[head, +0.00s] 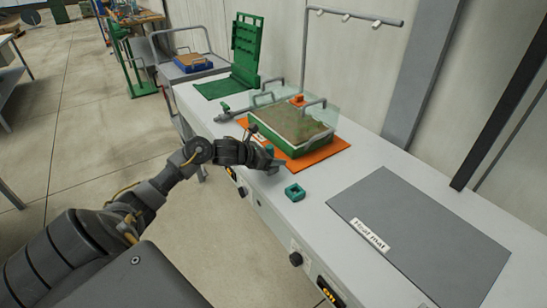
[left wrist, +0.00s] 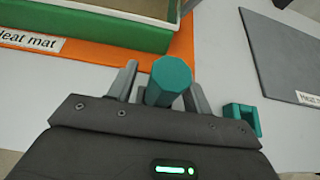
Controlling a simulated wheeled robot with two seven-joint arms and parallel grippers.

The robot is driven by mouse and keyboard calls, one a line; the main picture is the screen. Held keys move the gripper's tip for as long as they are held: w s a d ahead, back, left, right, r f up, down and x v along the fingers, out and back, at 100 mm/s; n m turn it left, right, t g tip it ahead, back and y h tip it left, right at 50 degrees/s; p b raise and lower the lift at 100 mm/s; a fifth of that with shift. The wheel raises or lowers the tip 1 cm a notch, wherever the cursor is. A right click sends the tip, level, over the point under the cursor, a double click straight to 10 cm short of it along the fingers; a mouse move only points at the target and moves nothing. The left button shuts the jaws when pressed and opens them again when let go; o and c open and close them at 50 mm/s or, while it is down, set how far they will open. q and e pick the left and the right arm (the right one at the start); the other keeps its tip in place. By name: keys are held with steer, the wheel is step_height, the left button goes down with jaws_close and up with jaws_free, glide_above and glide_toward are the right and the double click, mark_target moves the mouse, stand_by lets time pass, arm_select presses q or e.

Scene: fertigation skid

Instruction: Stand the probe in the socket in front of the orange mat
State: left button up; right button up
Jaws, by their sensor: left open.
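The teal probe (left wrist: 171,78) has an eight-sided top and stands between the fingers of my open left gripper (left wrist: 163,88) in the left wrist view. Gaps show beside it, and its lower end is hidden. In the head view its teal top (head: 269,149) shows just beyond my left gripper (head: 277,170), low over the bench's front edge. The teal socket (head: 294,191) is a small block with an open middle, empty, on the bench to the right of the gripper. It also shows in the left wrist view (left wrist: 243,118). The orange mat (head: 325,153) lies behind. My right gripper is out of view.
A green tray of soil (head: 288,145) with a clear cover and grey handles sits on the orange mat. A grey heat mat (head: 420,235) covers the bench's right part. A green stand (head: 246,50) is at the far end. White bench shows between socket and grey mat.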

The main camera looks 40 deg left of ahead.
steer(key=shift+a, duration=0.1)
arm_select(q)
steer(key=shift+r, duration=0.15)
steer(key=shift+s+a, duration=0.15)
steer(key=shift+s, duration=0.05)
steer(key=v, duration=0.4)
steer(key=b+v, duration=0.1)
steer(key=v, duration=0.4)
steer(key=shift+s+a, duration=0.2)
steer(key=shift+s, duration=0.15)
steer(key=shift+v, duration=0.95)
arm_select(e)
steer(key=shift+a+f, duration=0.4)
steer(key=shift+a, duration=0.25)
arm_select(q)
steer(key=shift+a+f+b, duration=0.15)
steer(key=shift+f+b, duration=0.05)
steer(key=shift+b, duration=0.1)
